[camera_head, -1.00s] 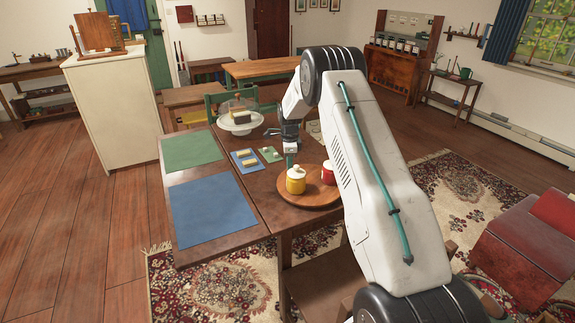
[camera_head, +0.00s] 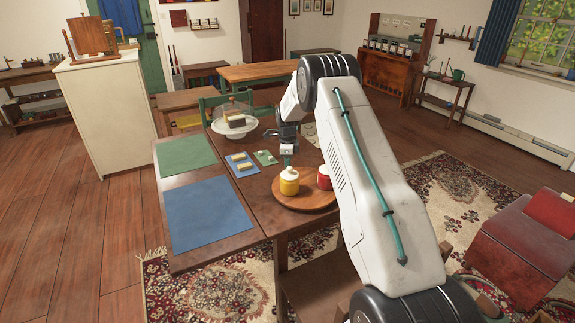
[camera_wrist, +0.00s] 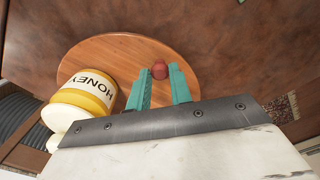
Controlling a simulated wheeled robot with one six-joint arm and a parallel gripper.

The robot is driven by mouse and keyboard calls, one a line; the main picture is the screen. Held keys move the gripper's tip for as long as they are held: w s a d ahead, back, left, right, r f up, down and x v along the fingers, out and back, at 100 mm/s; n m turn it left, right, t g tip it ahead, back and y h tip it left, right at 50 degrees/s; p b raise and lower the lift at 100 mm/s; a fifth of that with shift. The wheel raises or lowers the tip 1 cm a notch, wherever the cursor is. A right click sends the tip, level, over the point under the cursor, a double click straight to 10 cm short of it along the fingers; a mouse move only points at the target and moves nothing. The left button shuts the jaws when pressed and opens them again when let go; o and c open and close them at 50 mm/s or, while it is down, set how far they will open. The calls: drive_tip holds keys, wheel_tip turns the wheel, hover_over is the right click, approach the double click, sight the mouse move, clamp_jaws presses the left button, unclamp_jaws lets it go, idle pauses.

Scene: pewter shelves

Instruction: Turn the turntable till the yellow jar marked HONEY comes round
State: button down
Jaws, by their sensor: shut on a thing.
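The yellow jar (camera_head: 289,184) with a pale lid stands on the round wooden turntable (camera_head: 307,202), on its near-left part. In the wrist view the jar (camera_wrist: 92,90) shows its HONEY label, and the turntable (camera_wrist: 100,48) lies under it. A red jar (camera_head: 324,178) stands to its right, partly behind my arm. My gripper (camera_head: 287,160) is at the turntable, just behind the yellow jar. In the wrist view my gripper (camera_wrist: 163,80) has its teal fingers on either side of a small reddish-brown knob (camera_wrist: 159,70) on the turntable, shut on it.
The turntable is on a brown table (camera_head: 225,247). A blue mat (camera_head: 207,215), a green mat (camera_head: 184,155), small trays (camera_head: 241,165) and a glass-domed stand (camera_head: 234,120) are also on it. A red chair (camera_head: 520,240) is at the right.

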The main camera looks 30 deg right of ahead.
drive_tip(key=c, duration=1.3)
unclamp_jaws()
drive_tip(key=shift+o, duration=0.2)
drive_tip(key=shift+r, duration=0.1)
wheel_tip(320, 180, up, 8)
drive_tip(key=shift+f, duration=0.2)
